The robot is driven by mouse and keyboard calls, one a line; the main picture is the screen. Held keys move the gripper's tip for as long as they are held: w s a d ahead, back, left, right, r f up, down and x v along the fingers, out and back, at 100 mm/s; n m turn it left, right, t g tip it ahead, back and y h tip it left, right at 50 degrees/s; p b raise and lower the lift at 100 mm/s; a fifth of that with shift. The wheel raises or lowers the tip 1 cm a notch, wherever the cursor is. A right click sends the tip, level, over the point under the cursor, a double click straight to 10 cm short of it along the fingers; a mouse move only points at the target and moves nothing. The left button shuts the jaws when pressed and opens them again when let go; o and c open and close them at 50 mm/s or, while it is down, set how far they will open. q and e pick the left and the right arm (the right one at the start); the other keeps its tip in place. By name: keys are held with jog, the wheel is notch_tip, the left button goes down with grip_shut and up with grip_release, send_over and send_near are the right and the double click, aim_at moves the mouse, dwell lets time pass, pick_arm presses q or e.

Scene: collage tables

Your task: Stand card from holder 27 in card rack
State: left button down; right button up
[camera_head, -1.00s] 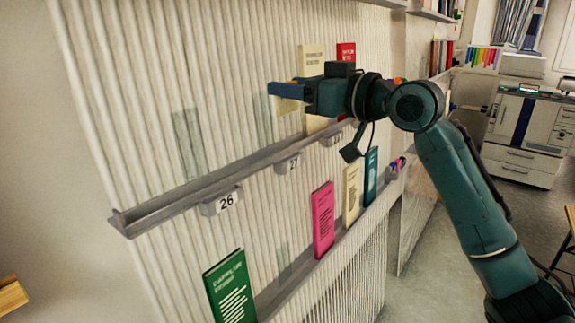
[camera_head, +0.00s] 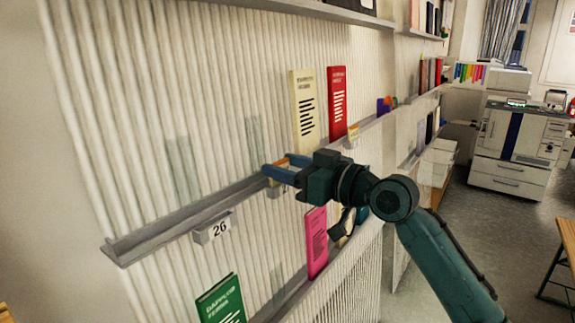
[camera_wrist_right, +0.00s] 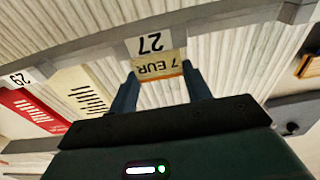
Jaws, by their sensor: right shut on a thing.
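My right gripper (camera_head: 277,171) is at the grey ledge, by holder 27. It is shut on a small cream card with an orange edge (camera_head: 287,165). In the right wrist view the card (camera_wrist_right: 158,66) sits between the fingers (camera_wrist_right: 157,88) and reads "7 EUR" upside down. The number label 27 of the holder (camera_wrist_right: 150,44) lies right by the card in that view. In the head view the arm mostly hides this label. I cannot tell whether the card touches the holder. No card rack can be made out with certainty. My left gripper is not in view.
The ledge (camera_head: 165,220) runs along a ribbed wall, with holder 26 (camera_head: 214,229) to the left. A cream book (camera_head: 305,112) and a red book (camera_head: 338,102) stand farther along. Pink (camera_head: 317,243) and green (camera_head: 222,300) books stand below. A copier (camera_head: 520,140) stands at the right.

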jog(key=o, duration=1)
